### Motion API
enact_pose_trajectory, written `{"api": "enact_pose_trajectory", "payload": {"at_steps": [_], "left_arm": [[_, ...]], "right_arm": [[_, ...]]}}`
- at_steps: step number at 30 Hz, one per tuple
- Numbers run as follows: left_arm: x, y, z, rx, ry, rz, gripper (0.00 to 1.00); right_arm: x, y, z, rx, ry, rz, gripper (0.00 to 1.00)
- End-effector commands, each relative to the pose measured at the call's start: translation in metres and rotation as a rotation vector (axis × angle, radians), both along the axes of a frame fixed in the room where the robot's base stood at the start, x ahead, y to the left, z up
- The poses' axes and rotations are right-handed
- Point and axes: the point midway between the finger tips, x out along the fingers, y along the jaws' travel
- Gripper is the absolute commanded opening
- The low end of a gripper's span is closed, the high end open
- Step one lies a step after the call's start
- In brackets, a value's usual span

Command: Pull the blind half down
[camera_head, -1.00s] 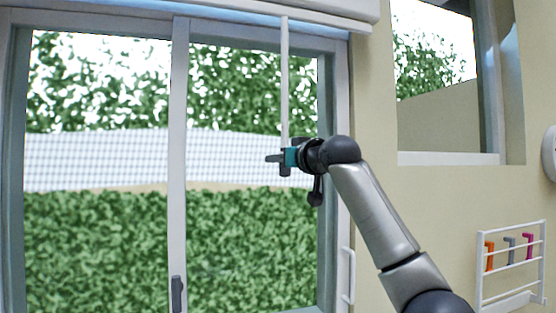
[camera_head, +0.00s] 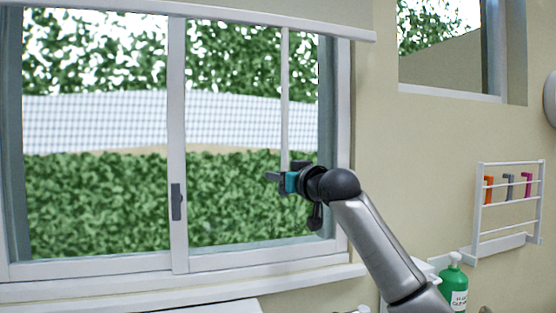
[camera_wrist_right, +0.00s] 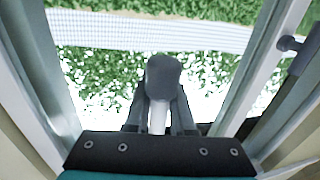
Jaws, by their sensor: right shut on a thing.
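A thin white pull rod (camera_head: 284,100) hangs from the rail. My right gripper (camera_head: 283,179) is at the rod's lower end, shut on it. In the wrist view the fingers (camera_wrist_right: 160,112) close around the rod, just beside its grey end knob (camera_wrist_right: 163,76). My left gripper is not in view.
The sliding window's frame (camera_head: 178,130) stands behind the gripper, with a dark handle (camera_head: 177,202) and a sill (camera_head: 200,286) below. To the right are a wall rack (camera_head: 508,233) with coloured items and a green bottle (camera_head: 453,285). The space before the glass is clear.

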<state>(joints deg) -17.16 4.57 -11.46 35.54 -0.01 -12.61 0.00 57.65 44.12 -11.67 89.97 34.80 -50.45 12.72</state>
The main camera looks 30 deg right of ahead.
Motion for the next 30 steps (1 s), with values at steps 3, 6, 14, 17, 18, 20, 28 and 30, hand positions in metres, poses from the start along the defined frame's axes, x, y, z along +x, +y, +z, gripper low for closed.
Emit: {"api": "enact_pose_trajectory", "payload": {"at_steps": [3,6,14,17,18,20,28,30], "left_arm": [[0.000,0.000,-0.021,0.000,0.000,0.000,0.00],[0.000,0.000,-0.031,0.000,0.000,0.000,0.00],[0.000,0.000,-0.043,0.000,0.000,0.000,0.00],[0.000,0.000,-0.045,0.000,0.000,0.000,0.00],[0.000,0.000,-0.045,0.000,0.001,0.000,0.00],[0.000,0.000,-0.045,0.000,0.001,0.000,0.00],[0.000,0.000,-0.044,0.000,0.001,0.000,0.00],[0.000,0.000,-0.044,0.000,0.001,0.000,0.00]], "right_arm": [[0.000,0.000,-0.040,0.000,0.008,0.000,0.00],[0.000,0.000,-0.060,0.000,0.006,0.001,0.00],[0.000,0.000,-0.089,0.000,0.003,0.000,0.00],[0.000,0.000,-0.092,0.000,0.002,0.000,0.00],[0.000,0.000,-0.093,0.000,0.002,0.000,0.00],[0.000,0.000,-0.093,0.000,0.001,0.000,0.00],[0.000,0.000,-0.092,0.000,0.000,0.000,0.00],[0.000,0.000,-0.092,0.000,0.000,0.000,0.28]]}}
